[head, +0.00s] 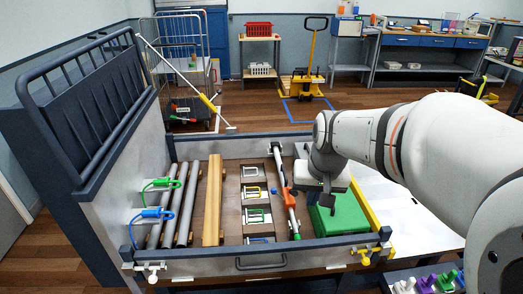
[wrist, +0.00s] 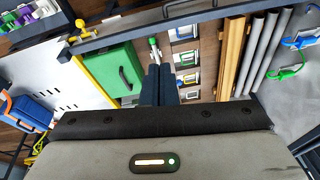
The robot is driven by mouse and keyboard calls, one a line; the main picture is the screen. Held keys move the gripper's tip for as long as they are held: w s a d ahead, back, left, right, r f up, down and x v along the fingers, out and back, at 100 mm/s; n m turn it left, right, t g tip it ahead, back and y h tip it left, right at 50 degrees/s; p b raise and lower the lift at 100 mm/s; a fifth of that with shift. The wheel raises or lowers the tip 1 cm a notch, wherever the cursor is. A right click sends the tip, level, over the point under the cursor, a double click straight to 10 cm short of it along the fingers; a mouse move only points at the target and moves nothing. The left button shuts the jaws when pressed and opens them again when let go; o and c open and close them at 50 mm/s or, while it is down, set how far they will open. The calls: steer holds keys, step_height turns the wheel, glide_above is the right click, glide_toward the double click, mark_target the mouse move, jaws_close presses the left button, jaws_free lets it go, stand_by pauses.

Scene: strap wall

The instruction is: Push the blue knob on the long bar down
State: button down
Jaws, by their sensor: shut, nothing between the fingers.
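A long grey bar (head: 280,172) with an orange-red part (head: 288,197) and a green end (head: 296,236) lies lengthwise in the walled bed. A small blue spot (head: 273,190) shows just left of the bar, perhaps the blue knob; its shape is too small to tell. My gripper (head: 327,204) is right of the bar, over the green case (head: 340,215). In the wrist view my gripper's dark fingers (wrist: 158,82) are together with nothing between them. The bar's green-tipped end (wrist: 154,44) shows past them; the fingers hide more of the bar, and no blue knob shows there.
Left of the bar are a column of framed handles (head: 257,215), a yellow beam (head: 213,200) and grey pipes (head: 188,205). Blue (head: 152,213) and green (head: 160,183) clips hang on the left wall. The bed's near rim (head: 320,245) bounds the front.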

steer(key=w+f+m+b, duration=0.1)
steer(key=w+f, duration=0.5)
steer(key=w, duration=0.4)
steer(key=w+f+m+b, duration=0.1)
steer(key=w+f+m, duration=0.1)
steer(key=w+f, duration=0.5)
steer(key=w+f+m+b, duration=0.1)
steer(key=w+f, duration=0.6)
steer(key=w, duration=0.8)
steer(key=shift+a+m+t+y+b, duration=0.25)
steer(key=shift+m+t+y+b, duration=0.05)
steer(key=shift+m+y+b, duration=0.1)
steer(key=shift+f, duration=0.15)
glide_above(278, 195)
steer(key=s, duration=0.3)
step_height(278, 195, down, 9)
steer(key=shift+w+f, duration=0.2)
steer(key=shift+w, duration=0.05)
